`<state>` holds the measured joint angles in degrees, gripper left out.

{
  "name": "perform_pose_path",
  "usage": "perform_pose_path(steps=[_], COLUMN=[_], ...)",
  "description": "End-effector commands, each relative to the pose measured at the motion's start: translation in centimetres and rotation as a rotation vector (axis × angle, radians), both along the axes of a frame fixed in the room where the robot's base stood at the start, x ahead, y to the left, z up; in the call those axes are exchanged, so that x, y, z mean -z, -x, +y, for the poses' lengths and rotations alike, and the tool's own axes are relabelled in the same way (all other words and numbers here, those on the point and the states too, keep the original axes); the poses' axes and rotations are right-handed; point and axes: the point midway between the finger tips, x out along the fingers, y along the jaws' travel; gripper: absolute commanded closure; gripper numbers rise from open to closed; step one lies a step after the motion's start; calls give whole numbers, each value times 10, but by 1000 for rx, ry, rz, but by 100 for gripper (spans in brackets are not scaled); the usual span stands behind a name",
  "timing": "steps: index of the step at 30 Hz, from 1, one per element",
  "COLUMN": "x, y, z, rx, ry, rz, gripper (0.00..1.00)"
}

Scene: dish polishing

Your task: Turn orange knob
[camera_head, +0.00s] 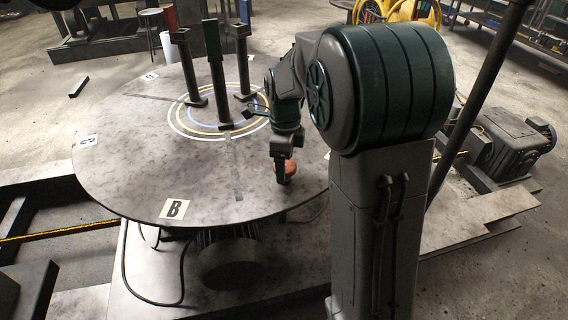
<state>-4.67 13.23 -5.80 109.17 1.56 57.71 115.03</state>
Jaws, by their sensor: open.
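The orange knob (287,169) sits on the right part of the round grey table (130,160), near its edge. My gripper (280,178) points down at the knob's left side, and its fingers overlap the knob in this view. The jaws look small and partly hidden, but they are open. I cannot tell whether a finger touches the knob. My arm comes in from the right and covers part of the table's right edge.
Several upright posts (215,85) stand on the ringed centre of the table. A "B" label (174,209) lies near the front edge and a "C" label (88,141) at the left. The table's front left is clear.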

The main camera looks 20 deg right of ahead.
Motion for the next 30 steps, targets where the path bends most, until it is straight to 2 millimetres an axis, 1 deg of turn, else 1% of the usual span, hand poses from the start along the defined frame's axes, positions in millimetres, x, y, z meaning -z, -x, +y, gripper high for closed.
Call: perform_pose_path(steps=[3, 10, 11, 12, 14, 15, 16, 18, 25, 30], x=[5, 5, 5, 5, 5, 5, 5, 5, 4, 4], y=[0, 0, 0, 0, 0, 0, 0, 0, 0, 0], z=[0, 0, 0, 0, 0, 0, 0, 3, 1, 1], rx=[0, 0, 0, 0, 1, 1, 1, -1, -24, -94], ry=[0, 0, 0, 0, 0, 0, 0, -1, -1, -1], rz=[-1, -1, -1, -1, -1, -1, 0, 0, 0, 0], gripper=[24, 24, 27, 38, 55, 66, 69, 69, 69, 69])
